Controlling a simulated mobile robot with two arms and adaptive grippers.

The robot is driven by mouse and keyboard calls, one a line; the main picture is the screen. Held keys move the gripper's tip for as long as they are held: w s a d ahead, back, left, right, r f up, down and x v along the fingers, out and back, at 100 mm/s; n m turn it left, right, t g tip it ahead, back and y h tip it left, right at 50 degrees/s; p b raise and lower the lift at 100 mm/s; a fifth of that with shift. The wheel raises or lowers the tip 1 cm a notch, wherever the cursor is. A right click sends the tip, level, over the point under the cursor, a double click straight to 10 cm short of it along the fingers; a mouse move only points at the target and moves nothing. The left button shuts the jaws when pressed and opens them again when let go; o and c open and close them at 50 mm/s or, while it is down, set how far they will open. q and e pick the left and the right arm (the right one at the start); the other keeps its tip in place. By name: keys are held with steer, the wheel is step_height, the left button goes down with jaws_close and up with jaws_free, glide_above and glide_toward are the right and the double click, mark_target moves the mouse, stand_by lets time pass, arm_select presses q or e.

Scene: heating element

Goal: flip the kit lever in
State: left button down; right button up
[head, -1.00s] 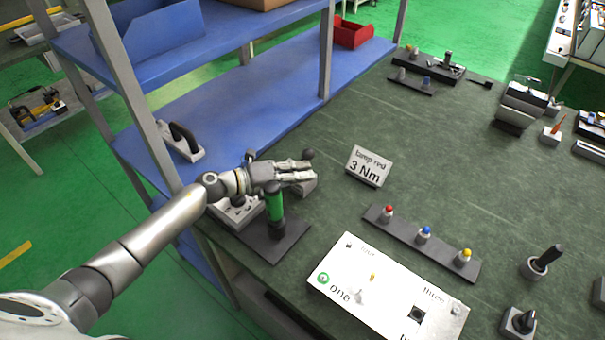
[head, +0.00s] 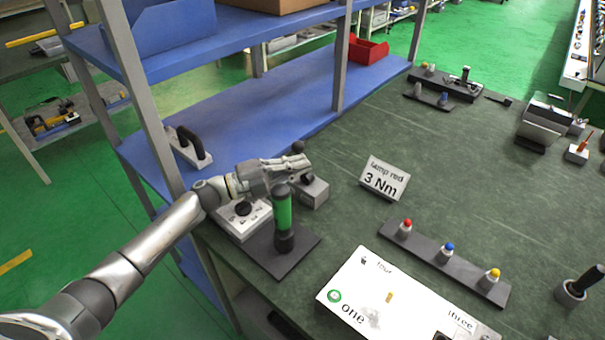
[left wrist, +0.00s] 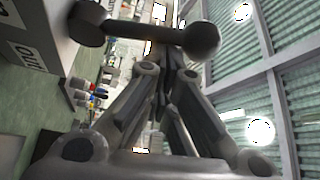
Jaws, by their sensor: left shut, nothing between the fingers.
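My left gripper (head: 300,164) is shut and empty, above a small grey box (head: 315,192) near the bench's left edge. A dark ball knob (head: 298,147) shows just behind its fingertips; it appears to top the lever of that box, whose shaft is hidden by the fingers. In the left wrist view, a dark bar with rounded ends (left wrist: 150,33) lies across the view close to the shut fingers (left wrist: 165,85). I cannot tell whether they touch. My right gripper is not in view.
A green cylinder (head: 282,212) stands on a dark plate below my left gripper. A white labelled box (head: 240,218) is beside it. A "lamp red 3 Nm" sign (head: 384,179), a strip with coloured knobs (head: 447,252) and a white panel (head: 385,290) stand to the right. Blue shelving (head: 240,115) rises behind.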

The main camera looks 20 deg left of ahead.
arm_select(q)
steer(key=shift+w+a+f+b, duration=0.1)
steer(key=shift+w+a+b, duration=0.1)
steer(key=shift+a+b, duration=0.25)
steer(key=shift+a, duration=0.1)
stand_by(0.4)
steer(key=v, duration=1.2)
steer(key=shift+f, duration=0.1)
